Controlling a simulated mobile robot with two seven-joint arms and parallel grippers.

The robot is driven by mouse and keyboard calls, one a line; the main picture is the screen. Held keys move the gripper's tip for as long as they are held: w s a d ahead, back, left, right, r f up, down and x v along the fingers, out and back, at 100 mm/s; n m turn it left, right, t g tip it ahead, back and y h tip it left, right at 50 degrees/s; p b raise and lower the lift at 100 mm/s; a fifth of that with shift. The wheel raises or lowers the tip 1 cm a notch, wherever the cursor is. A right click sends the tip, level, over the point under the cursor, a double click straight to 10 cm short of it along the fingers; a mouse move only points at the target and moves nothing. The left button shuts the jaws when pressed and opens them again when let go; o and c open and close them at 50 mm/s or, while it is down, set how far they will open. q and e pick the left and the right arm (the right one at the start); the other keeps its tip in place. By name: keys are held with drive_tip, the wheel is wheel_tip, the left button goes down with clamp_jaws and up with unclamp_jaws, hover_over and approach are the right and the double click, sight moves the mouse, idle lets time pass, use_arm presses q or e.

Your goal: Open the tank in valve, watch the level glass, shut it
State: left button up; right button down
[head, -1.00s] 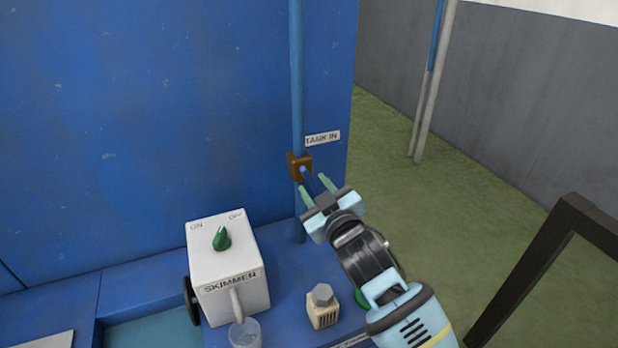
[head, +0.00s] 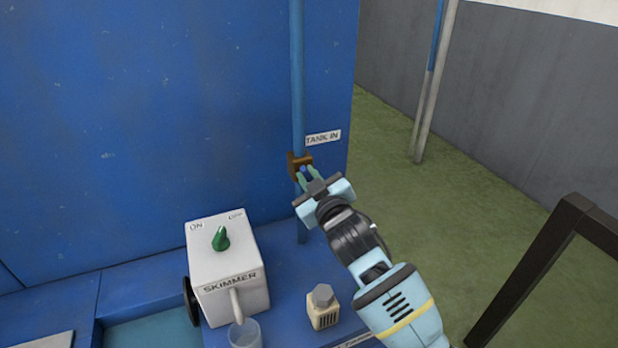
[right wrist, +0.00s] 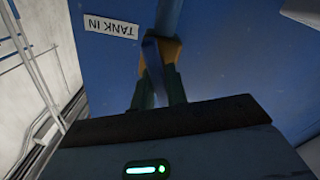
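The TANK IN label (head: 323,138) is on the blue wall beside a vertical blue pipe (head: 298,80). A brown valve body (head: 294,164) sits on this pipe below the label. Its blue lever (right wrist: 152,62) points toward my right gripper (head: 307,176). In the right wrist view, the fingers of the right gripper (right wrist: 159,88) flank the lever closely, with no clear gap, and look shut on it. The fingers partly hide the lever in the head view. No level glass can be made out for certain. My left gripper is not in view.
A white SKIMMER box (head: 228,268) with a green knob (head: 221,238) stands on the blue ledge, a clear cup (head: 245,334) under its spout. A dark frame (head: 540,260) is at right. Green floor lies open behind.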

drive_tip(key=shift+r+m+p, duration=0.25)
drive_tip(key=shift+m+p, duration=0.25)
drive_tip(key=shift+m, duration=0.7)
drive_tip(key=shift+d+m+p, duration=0.1)
drive_tip(key=shift+m+p, duration=0.25)
drive_tip(key=shift+m, duration=0.85)
drive_tip(key=shift+f, duration=0.15)
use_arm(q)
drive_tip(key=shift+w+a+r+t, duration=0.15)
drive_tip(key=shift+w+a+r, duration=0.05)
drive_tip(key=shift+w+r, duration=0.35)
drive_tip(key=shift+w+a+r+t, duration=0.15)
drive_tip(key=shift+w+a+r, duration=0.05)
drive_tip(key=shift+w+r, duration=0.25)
use_arm(e)
drive_tip(key=shift+w+f+m, duration=0.1)
drive_tip(key=shift+m, duration=0.2)
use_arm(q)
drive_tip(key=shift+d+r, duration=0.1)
use_arm(e)
drive_tip(key=c, duration=1.5)
unclamp_jaws()
drive_tip(key=shift+o, duration=0.2)
drive_tip(key=shift+d, duration=0.1)
drive_tip(key=v, duration=0.8)
